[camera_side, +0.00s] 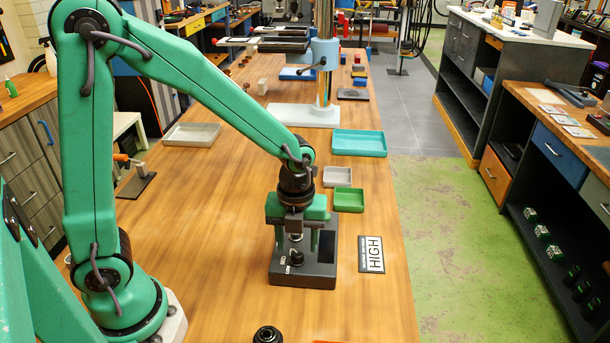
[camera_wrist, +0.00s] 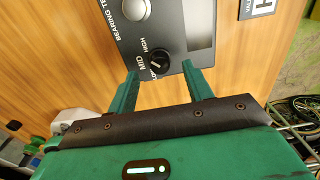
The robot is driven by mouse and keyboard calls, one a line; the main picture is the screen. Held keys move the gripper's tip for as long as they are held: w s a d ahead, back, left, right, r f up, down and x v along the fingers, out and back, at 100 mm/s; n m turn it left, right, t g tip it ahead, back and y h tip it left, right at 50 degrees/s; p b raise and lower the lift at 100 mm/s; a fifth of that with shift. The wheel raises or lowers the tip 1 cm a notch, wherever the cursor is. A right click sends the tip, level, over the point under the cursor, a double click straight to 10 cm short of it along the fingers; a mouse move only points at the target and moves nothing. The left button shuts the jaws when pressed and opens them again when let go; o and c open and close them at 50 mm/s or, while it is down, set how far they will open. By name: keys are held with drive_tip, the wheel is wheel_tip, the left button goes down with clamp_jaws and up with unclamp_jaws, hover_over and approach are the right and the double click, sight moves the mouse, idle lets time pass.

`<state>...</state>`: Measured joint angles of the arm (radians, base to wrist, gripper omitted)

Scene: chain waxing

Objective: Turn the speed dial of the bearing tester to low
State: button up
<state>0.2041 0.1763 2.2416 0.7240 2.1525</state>
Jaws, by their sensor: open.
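The bearing tester (camera_side: 318,278) is a dark box on the wooden bench, below my gripper. Its black speed dial (camera_side: 296,258) is on the top face; it also shows in the wrist view (camera_wrist: 159,61), with MID and HIGH printed around it. A third label beside the dial is partly hidden. A pale line crosses the dial; which mark it points to is hard to tell. My gripper (camera_wrist: 160,68) is open, pointing down, with one green fingertip on each side of the dial. I cannot tell whether they touch it.
A round silver part (camera_wrist: 134,8) and a grey panel (camera_wrist: 200,22) are on the tester. A card reading HIGH (camera_side: 372,254) lies to its right. Green (camera_side: 349,200), grey (camera_side: 337,177) and teal (camera_side: 360,143) trays stand behind. The bench left of the tester is clear.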

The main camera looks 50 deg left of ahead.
sight(297, 253)
drive_tip(key=shift+f, duration=1.55)
drive_tip(key=c, duration=1)
